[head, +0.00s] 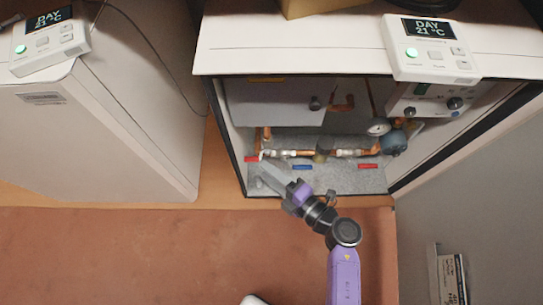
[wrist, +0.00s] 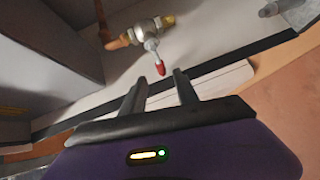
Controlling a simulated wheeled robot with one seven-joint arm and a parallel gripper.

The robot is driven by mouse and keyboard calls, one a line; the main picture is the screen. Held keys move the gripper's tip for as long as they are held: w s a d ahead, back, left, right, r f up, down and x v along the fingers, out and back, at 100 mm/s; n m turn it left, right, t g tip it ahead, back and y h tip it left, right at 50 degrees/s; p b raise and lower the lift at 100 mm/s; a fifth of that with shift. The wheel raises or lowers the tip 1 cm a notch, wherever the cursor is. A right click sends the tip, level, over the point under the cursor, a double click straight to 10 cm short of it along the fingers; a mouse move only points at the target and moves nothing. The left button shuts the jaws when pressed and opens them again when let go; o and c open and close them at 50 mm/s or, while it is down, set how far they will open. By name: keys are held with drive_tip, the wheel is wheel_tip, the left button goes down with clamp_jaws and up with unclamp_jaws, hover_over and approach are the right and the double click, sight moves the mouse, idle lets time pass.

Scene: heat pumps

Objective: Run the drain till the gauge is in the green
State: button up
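The gauge (head: 379,127) is a small white dial at the right of the copper pipework inside the open cabinet; its needle and colours are too small to read. A red-handled valve lever (head: 251,158) is at the left end of the pipes, a blue lever (head: 302,167) in the middle and another red lever (head: 367,166) at the right. No label shows which is the drain. My gripper (head: 265,170) is by the left red lever. In the wrist view my open gripper (wrist: 159,77) has a red lever tip (wrist: 160,68) just beyond, between its fingertips; contact is unclear.
The cabinet's side walls (head: 232,150) and top panel (head: 300,45) frame the opening. A thermostat (head: 428,48) reading DAY 21 °C is on top. A second closed unit (head: 100,130) stands at left. The brown floor (head: 130,255) in front is clear.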

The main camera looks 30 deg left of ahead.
sight(251, 158)
drive_tip(key=shift+b+x, duration=1.65)
drive_tip(key=shift+x, duration=2.15)
drive_tip(key=shift+f, duration=0.1)
drive_tip(key=shift+c, duration=0.5)
clamp_jaws()
